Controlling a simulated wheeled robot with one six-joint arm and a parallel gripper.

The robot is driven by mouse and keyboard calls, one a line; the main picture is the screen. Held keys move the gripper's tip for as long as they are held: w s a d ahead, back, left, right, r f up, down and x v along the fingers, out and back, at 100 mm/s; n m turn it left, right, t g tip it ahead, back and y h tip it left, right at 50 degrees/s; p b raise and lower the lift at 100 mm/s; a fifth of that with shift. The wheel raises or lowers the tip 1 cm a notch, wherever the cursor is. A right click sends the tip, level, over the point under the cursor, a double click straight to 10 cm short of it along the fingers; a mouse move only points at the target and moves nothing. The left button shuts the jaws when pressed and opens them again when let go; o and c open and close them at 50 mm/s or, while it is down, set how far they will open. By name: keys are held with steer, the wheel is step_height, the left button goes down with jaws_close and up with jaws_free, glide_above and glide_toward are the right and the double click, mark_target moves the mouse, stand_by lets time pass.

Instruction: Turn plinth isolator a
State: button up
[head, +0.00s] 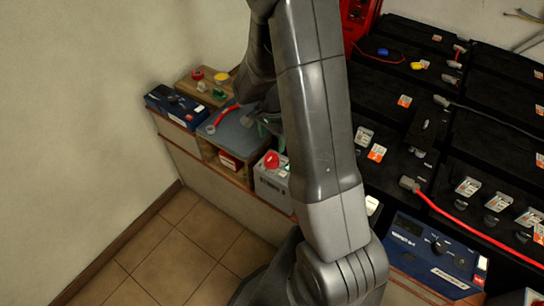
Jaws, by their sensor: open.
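A light grey box (272,187) with a round red knob (271,160) on top stands at the right end of the low bench, left of my forearm. It looks like an isolator; no label that names it can be read, and its right side is hidden by my arm. My gripper (265,127) is open above the bench, just behind the red knob in the picture and apart from it. My arm hides part of the gripper, and its fingertips are dark and small.
A blue-grey mat (228,138) carries a red-handled tool (222,117). A blue instrument (178,105) and a wooden board (204,88) with small coloured parts lie behind. Black batteries (489,105) with red cables fill the right. Another blue unit (433,250) sits lower right. Tiled floor (170,262) is clear.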

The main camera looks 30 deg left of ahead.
mark_target(271, 157)
step_height(271, 157, down, 10)
steer(key=shift+a+f, duration=0.15)
stand_by(0.3)
steer(key=c, duration=1)
steer(key=shift+o, duration=0.2)
